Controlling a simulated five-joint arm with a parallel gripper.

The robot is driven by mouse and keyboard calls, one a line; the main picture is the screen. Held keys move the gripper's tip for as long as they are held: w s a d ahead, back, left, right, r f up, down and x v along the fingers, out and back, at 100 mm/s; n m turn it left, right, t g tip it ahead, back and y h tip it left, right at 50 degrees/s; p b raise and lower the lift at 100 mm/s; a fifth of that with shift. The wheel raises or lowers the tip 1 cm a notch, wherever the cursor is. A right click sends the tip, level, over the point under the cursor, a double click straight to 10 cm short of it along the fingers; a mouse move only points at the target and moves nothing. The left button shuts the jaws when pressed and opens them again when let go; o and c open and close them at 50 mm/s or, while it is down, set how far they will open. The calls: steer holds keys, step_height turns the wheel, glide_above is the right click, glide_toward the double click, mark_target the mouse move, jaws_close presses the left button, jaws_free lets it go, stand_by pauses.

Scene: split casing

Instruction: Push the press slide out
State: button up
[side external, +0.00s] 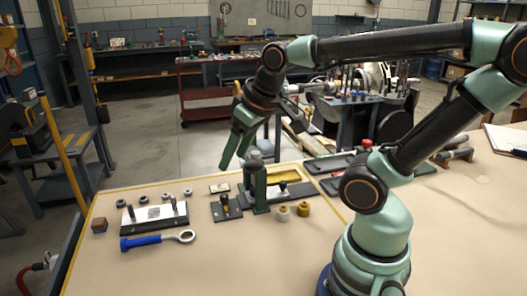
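A small press (259,186) with a dark green upright and a rounded top stands near the middle of the table. A dark flat plate (233,212) with small yellow and black parts on it lies at its left foot; it may be the press slide, but I cannot tell whether it joins the press. My gripper (233,164) is above and left of the press, pointing down. Its two green fingers look apart, with nothing between them. It touches neither the press nor the plate.
Two small knobbed pieces (293,210) stand in front. The front table is clear.

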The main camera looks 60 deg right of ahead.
mark_target(283, 182)
steer(key=w+d+f+m+g, duration=0.1)
steer(key=d, duration=0.3)
steer(key=w+d+f+m+g, duration=0.1)
steer(key=d, duration=0.4)
steer(key=w+d+f+m+g, duration=0.1)
steer(key=d+m, duration=0.1)
steer(key=d, duration=0.3)
steer(key=shift+d+f+h, duration=0.25)
steer(key=shift+f+h, duration=0.1)
steer(key=shift+h, duration=0.05)
steer(key=s+d+f+m+g+y, duration=0.1)
steer(key=d+f, duration=0.2)
steer(key=d, duration=0.2)
steer(key=s+d+f+m+g, duration=0.1)
steer(key=s+d+f+m, duration=0.15)
steer(key=d, duration=0.35)
steer(key=shift+n, duration=0.35)
steer(key=f, duration=1.2)
steer(key=shift+w+f, duration=0.2)
steer(key=shift+w, duration=0.15)
jaws_close()
